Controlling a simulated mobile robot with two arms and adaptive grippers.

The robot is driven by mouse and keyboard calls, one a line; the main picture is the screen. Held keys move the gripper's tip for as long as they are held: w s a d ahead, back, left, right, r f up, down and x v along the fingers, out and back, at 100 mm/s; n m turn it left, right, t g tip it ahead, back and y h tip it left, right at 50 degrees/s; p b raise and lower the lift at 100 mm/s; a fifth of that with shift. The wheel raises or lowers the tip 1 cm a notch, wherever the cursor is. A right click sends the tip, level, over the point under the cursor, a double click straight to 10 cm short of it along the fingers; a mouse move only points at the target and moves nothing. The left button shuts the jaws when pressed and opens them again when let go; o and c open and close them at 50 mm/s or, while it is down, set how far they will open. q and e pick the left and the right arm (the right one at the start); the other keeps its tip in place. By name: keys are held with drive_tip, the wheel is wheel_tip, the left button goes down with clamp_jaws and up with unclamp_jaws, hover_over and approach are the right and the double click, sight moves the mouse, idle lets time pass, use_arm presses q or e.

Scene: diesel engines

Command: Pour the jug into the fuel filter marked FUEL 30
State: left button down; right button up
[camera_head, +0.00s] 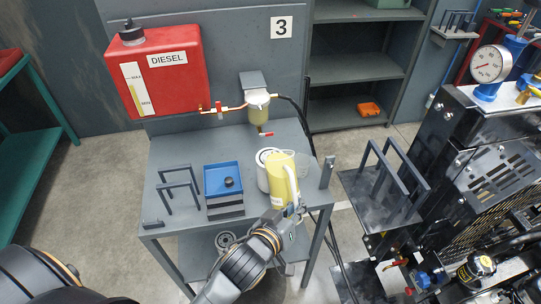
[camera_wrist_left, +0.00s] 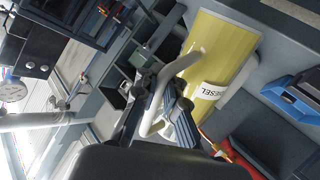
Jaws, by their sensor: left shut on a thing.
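The yellow jug (camera_head: 279,184) with a white handle is near the right end of the grey bench. It looks upright; I cannot tell whether its base touches the bench top. My left gripper (camera_head: 294,208) is at its near right side, shut on the white handle. In the left wrist view the gripper (camera_wrist_left: 165,97) has its fingers on either side of the handle, and the jug (camera_wrist_left: 222,50) shows a white label ending in "SEL". My right gripper is not visible.
A blue tray (camera_head: 222,178) and dark racks (camera_head: 178,184) stand left of the jug. A white container (camera_head: 263,168) is close behind it. A red DIESEL tank (camera_head: 160,75) and a filter bowl (camera_head: 258,108) hang behind. A black stand (camera_head: 375,196) lies between bench and engine (camera_head: 440,150).

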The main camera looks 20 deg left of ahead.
use_arm(q)
drive_tip(key=shift+w+a+r+n+g+p, duration=0.15)
drive_tip(key=shift+w+r+g+p, duration=0.05)
drive_tip(key=shift+r+p, duration=0.65)
drive_tip(key=shift+w+a+r+n+g+p, duration=0.1)
drive_tip(key=shift+w+r+n+g+p, duration=0.1)
drive_tip(key=shift+r+p, duration=0.65)
idle(0.5)
drive_tip(key=shift+w+a+r+n+g+h+p, duration=0.15)
drive_tip(key=shift+r+n+g+h+p, duration=0.3)
drive_tip(key=shift+r+p, duration=0.75)
idle(2.4)
drive_tip(key=shift+f+g+p, duration=0.1)
drive_tip(key=shift+g+p, duration=0.25)
drive_tip(key=shift+p, duration=0.35)
idle(1.5)
